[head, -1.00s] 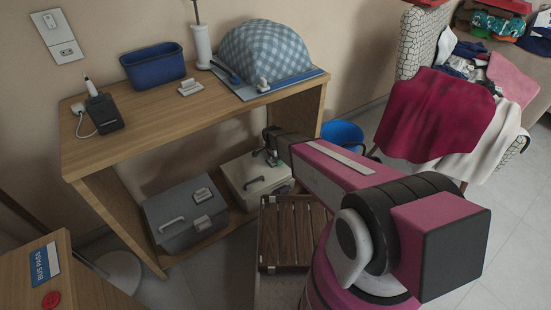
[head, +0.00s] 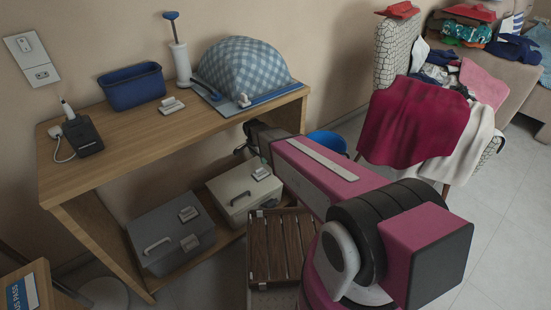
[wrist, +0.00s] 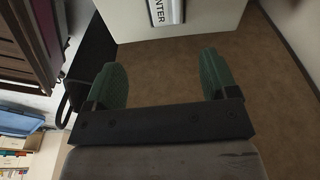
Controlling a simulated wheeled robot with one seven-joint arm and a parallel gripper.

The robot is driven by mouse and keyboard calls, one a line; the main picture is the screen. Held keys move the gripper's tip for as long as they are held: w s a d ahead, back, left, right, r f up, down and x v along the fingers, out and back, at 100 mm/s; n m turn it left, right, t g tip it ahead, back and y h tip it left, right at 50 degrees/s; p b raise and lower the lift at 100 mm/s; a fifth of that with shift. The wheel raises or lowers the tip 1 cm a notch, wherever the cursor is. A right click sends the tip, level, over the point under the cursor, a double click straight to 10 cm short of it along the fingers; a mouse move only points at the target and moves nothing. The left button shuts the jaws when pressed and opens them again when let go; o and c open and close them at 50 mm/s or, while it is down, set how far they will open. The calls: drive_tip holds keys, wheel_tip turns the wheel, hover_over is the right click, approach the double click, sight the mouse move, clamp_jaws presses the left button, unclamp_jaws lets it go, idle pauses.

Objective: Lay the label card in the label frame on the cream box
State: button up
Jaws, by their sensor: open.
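The cream box (head: 236,207) stands on the lower shelf of the wooden table, with a handle on it. A small label frame (head: 261,174) sits on its lid. In the wrist view, a pale box face (wrist: 208,20) at the top carries a light label card (wrist: 166,11) in a dark-edged frame, with letters ending "NTER". The card seems to lie within the frame; its upper part is cut off. My gripper (wrist: 165,82) is open, with green fingers apart and nothing between them. In the head view, my gripper (head: 246,142) is above the cream box, partly hidden by my arm.
A grey box (head: 165,232) stands left of the cream one. A slatted wooden stool (head: 281,240) is close in front. The wooden table (head: 115,140) carries a blue bin (head: 132,87), a small whitish block (head: 171,105) and a checked cloth dome (head: 243,70). A blue bucket (head: 327,142) stands right.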

drive_tip(key=s+d+r+n, duration=0.5)
drive_tip(key=s+d+r, duration=0.1)
drive_tip(key=s+d, duration=0.2)
drive_tip(key=s+d+r+n+y, duration=0.1)
drive_tip(key=s+d+r+n, duration=0.4)
drive_tip(key=s+d+r, duration=0.2)
drive_tip(key=s+d, duration=0.2)
drive_tip(key=d, duration=0.2)
drive_tip(key=shift+d+r+n+g, duration=0.2)
drive_tip(key=shift+r+n+g, duration=0.1)
drive_tip(key=shift+g, duration=0.1)
idle(1.5)
